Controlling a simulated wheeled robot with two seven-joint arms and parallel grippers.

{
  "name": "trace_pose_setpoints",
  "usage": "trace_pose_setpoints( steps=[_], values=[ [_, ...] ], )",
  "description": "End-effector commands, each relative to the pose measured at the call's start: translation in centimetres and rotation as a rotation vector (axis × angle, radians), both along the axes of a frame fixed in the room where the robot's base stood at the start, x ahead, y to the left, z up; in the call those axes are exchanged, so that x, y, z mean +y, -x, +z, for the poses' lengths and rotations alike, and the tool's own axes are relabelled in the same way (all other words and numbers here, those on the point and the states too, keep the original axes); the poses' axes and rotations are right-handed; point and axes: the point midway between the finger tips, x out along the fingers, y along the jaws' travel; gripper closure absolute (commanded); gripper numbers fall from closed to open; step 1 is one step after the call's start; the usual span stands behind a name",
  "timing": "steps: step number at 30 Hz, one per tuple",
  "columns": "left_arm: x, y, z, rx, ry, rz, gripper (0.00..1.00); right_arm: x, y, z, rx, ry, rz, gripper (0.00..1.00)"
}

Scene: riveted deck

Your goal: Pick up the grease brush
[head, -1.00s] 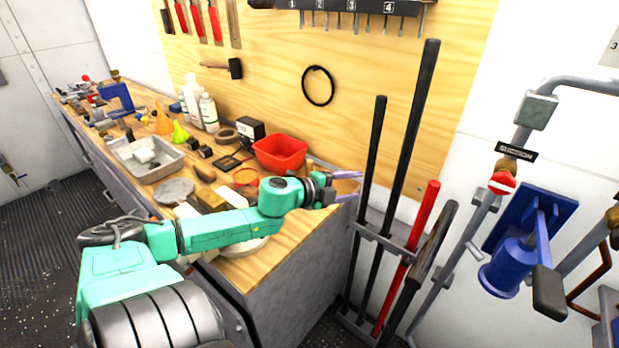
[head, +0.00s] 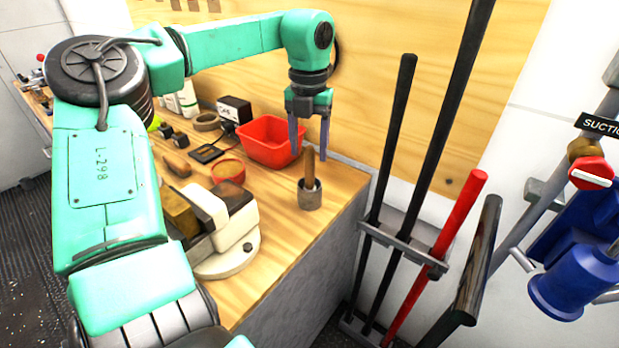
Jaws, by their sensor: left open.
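The grease brush (head: 309,167) appears to be the wooden handle standing upright in a small grey metal cup (head: 310,197) near the right end of the workbench; its bristle end is hidden in the cup. My left gripper (head: 309,156) points down with its fingers open. In the picture the handle's top shows between the fingertips. I cannot tell whether the fingers are at the same depth as the handle, and no grip on it shows. My right gripper is not in view.
A red bin (head: 268,143) stands just left of the gripper. A white and brown block-like object on a round base (head: 222,262) is at the bench's front. Long bars in a rack (head: 398,252) stand beyond the bench's right end. Bare wood surrounds the cup's front.

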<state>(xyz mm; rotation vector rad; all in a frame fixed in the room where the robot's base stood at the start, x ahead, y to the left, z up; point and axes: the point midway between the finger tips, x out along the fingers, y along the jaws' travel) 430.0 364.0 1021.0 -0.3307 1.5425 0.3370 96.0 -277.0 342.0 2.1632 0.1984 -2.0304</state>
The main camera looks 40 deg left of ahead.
Motion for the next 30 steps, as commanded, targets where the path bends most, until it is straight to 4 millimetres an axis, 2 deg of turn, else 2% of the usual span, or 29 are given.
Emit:
trace_pose_setpoints(
  steps=[8, 12, 19, 20, 24, 30],
  values=[
    [0.0, -0.3, -4.1, 0.004, 0.003, -0.001, 0.36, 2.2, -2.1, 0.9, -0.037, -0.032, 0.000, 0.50],
    [0.0, -0.4, -6.6, 0.002, 0.003, -0.001, 0.36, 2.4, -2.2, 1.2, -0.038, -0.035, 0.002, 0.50],
    [0.1, -0.4, -7.2, 0.000, 0.001, 0.000, 0.36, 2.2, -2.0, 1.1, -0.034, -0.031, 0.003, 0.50],
    [0.1, -0.5, -7.2, 0.000, 0.001, 0.000, 0.44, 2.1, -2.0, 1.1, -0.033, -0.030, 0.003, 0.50],
    [0.1, -0.5, -7.1, -0.001, 0.002, -0.001, 0.98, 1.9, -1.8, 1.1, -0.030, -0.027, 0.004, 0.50],
    [0.1, -0.5, -7.1, -0.002, 0.001, -0.001, 1.00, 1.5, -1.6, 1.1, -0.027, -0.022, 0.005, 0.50]
  ],
)
